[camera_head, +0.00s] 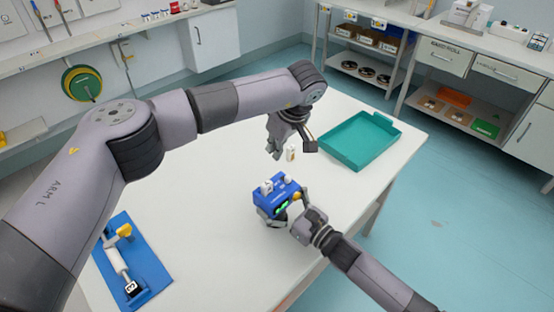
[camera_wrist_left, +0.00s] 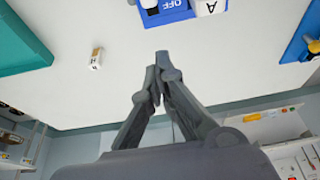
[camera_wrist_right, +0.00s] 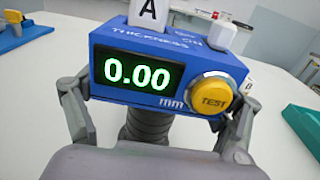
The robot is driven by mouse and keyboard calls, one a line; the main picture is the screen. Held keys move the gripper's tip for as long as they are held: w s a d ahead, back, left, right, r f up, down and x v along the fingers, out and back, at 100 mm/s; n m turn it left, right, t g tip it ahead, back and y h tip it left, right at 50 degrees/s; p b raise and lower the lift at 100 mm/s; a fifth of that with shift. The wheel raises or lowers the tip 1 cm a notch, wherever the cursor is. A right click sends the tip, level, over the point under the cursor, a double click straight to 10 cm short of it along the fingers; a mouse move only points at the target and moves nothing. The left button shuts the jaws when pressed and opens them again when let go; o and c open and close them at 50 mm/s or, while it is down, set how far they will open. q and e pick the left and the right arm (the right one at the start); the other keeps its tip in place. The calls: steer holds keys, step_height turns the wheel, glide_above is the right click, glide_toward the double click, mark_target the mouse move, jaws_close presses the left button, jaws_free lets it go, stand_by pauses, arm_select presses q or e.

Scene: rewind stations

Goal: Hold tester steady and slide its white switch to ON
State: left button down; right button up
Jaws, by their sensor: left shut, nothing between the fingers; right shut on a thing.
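The blue tester (camera_head: 287,186) stands on the white table, its display reading 0.00 in green in the right wrist view (camera_wrist_right: 100,85). A yellow TEST button (camera_wrist_right: 212,96) is on its front. On top are a white block marked A (camera_wrist_right: 150,14) and the white switch (camera_wrist_right: 222,36), beside OFF and ON lettering; its exact position is unclear. My right gripper (camera_head: 281,206) is shut on the tester, a finger at each side. My left gripper (camera_head: 277,152) is shut and empty, behind and above the tester, apart from it. Its closed fingertips show in the left wrist view (camera_wrist_left: 160,72).
A small white block (camera_wrist_left: 96,58) lies on the table near my left gripper. A teal tray (camera_head: 350,153) is at the back right. A blue mat (camera_head: 150,262) with a yellow-and-white tool is at the left. The table's right edge is close to my right arm.

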arm_select(q)
steer(key=v, duration=0.5)
steer(key=shift+s+d+r, duration=0.15)
steer(key=shift+r, duration=0.05)
arm_select(e)
steer(key=o, duration=1.3)
steer(key=shift+s+d, duration=0.1)
